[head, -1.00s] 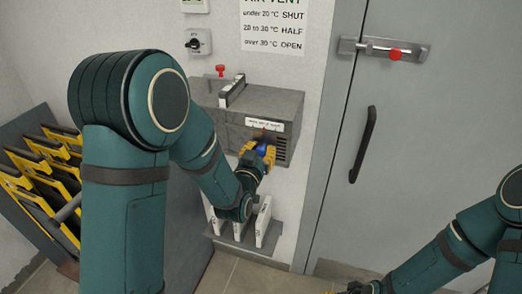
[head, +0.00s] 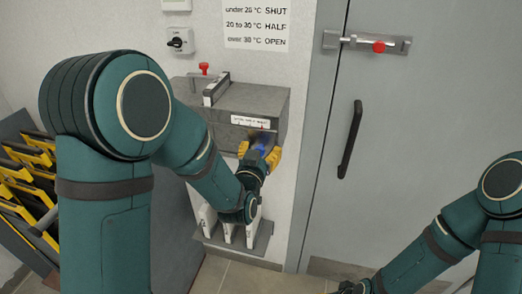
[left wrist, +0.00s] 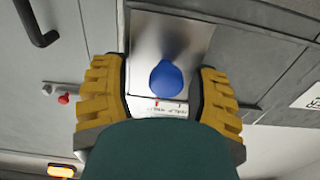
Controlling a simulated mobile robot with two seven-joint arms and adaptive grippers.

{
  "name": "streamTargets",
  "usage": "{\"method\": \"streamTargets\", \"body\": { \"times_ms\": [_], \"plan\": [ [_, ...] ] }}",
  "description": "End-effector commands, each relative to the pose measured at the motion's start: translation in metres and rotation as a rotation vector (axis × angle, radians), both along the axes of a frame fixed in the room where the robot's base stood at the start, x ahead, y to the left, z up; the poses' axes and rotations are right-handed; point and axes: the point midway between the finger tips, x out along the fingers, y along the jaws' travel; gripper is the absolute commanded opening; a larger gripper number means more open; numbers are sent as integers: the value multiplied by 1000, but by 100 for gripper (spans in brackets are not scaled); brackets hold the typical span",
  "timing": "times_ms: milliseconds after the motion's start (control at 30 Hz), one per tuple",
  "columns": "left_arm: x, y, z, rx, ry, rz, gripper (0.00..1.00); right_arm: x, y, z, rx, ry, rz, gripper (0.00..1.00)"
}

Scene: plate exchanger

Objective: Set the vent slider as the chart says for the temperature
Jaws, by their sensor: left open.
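The vent slider has a blue knob (left wrist: 166,78) in front of a bright metal plate (left wrist: 150,35) in the left wrist view. It also shows in the head view on the front of the grey box (head: 210,128), partly covered by my gripper. My left gripper (left wrist: 160,97) is open, one yellow finger on each side of the knob, with gaps to both. A small scale with red marks (left wrist: 160,103) lies beside the knob; its words are too small to read surely. The chart (head: 257,25) reads under 20 °C SHUT, 20 to 30 °C HALF, over 30 °C OPEN. No temperature reading is visible.
A grey door (head: 400,190) with a dark handle (head: 350,140) and a red-knobbed bolt (head: 379,47) is at the right. A switch (head: 180,41) is on the wall above the box. A shelf with white upright pieces (head: 229,230) stands below. A yellow-black rack (head: 25,190) is at the left.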

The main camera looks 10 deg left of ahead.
Motion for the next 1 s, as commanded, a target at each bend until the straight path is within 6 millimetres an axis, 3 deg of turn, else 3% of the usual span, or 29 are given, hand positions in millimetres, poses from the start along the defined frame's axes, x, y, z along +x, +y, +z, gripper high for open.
{"method": "streamTargets", "body": {
  "times_ms": [167, 667, 1000],
  "plan": [
    [0, 0, 11, -1, -4, 1, 60, 0, 0, 0, 0, 0, 0, 47],
    [0, -1, 91, -3, -4, -1, 60, 0, 0, 0, 0, 0, 0, 47],
    [0, -1, 100, 0, 0, -2, 60, 0, 0, 0, 0, 0, 0, 47]
  ]
}}
